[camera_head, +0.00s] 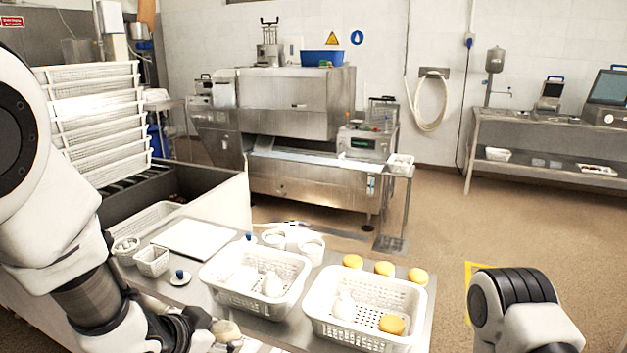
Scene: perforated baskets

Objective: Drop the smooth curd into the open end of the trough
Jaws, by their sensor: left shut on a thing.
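My left gripper (218,340) is at the bottom of the head view, at the near edge of the table. It is shut on a pale, rounded piece (226,329), which could be the smooth curd; the fingers partly hide it. Smooth white lumps (272,285) lie in the left perforated basket (246,303). The right perforated basket (338,328) holds a white lump (344,305) and a yellow round (391,324). A long dark-walled trough (135,207) stands behind the table at the left; I cannot tell which end is open. My right gripper is out of view; only its arm shows.
A white board (192,239), small tubs (152,261) and white cups (311,248) stand at the back of the table. Stacked white crates (97,118) rise at the left.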

